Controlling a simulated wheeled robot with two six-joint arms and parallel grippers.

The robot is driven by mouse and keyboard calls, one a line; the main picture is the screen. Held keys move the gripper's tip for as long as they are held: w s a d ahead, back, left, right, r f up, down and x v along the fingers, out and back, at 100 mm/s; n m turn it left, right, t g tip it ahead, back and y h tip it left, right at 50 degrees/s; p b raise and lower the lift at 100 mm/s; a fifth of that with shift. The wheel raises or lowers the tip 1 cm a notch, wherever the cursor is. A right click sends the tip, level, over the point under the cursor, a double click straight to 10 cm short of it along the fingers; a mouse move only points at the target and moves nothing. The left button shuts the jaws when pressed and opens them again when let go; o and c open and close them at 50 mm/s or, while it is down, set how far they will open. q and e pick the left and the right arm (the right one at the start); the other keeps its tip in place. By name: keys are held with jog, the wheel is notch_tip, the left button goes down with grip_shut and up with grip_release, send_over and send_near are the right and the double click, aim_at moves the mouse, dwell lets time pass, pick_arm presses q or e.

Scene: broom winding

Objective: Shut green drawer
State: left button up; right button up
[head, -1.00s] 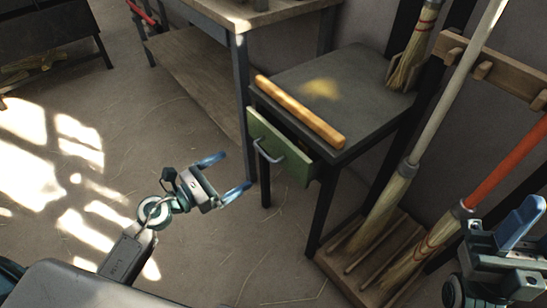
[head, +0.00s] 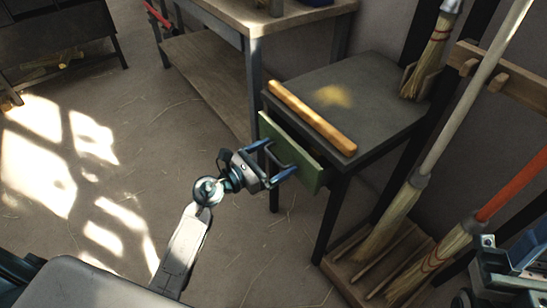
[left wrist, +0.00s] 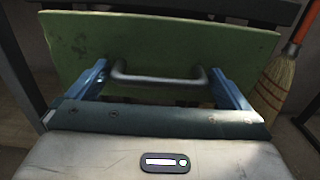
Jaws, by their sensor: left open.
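The green drawer (head: 312,177) is under the dark side table (head: 372,92); its front stands out a little from the table's edge. In the left wrist view the green drawer front (left wrist: 150,40) fills the upper part, with its grey bar handle (left wrist: 160,80) across the middle. My left gripper (head: 282,157) is open at the drawer front, its two blue fingers on either side of the handle. Whether the fingertips touch the front I cannot tell. My right gripper (head: 510,262) is partly cut off at the lower right, away from the drawer.
A wooden bar (head: 312,117) lies along the table's front edge. Brooms (head: 400,205) stand in a wooden rack to the right. A workbench (head: 205,75) with a lower shelf is behind on the left. The floor in front is clear.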

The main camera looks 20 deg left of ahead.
aim_at(285, 152)
pick_arm(q)
jog(key=c, duration=1.1)
jog(key=x, duration=0.4)
jog(key=shift+p, duration=0.35)
jog(key=shift+w+d, duration=0.1)
jog(key=shift+r, duration=0.1)
jog(key=o, duration=1)
jog(key=shift+o, duration=0.5)
jog(key=v, duration=1)
jog(key=shift+s+a, duration=0.2)
jog(key=shift+s, duration=0.05)
